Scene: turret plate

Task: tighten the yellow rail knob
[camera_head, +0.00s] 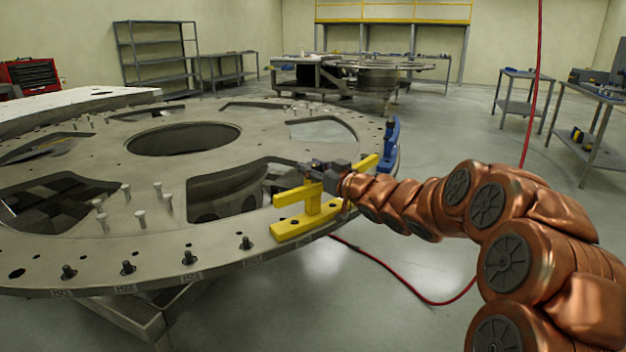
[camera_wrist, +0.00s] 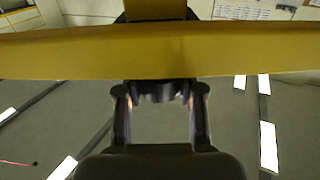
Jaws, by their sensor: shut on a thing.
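The yellow rail fixture (camera_head: 305,215) stands on the rim of the round turret plate (camera_head: 215,260). My gripper (camera_head: 314,172) is at its upper part, reaching in from the right. In the wrist view the yellow rail bar (camera_wrist: 80,55) crosses the picture, and a dark ribbed knob (camera_wrist: 160,92) sits against its near side. My gripper's two fingers (camera_wrist: 160,105) are on either side of the knob, shut on it. In the head view the knob is hidden by my gripper, and I cannot tell how tight it is.
A blue fixture (camera_head: 390,145) stands on the rim beyond my gripper. Several dark studs, such as one (camera_head: 246,243), line the near rim, and pale pins (camera_head: 141,217) stand on the plate.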

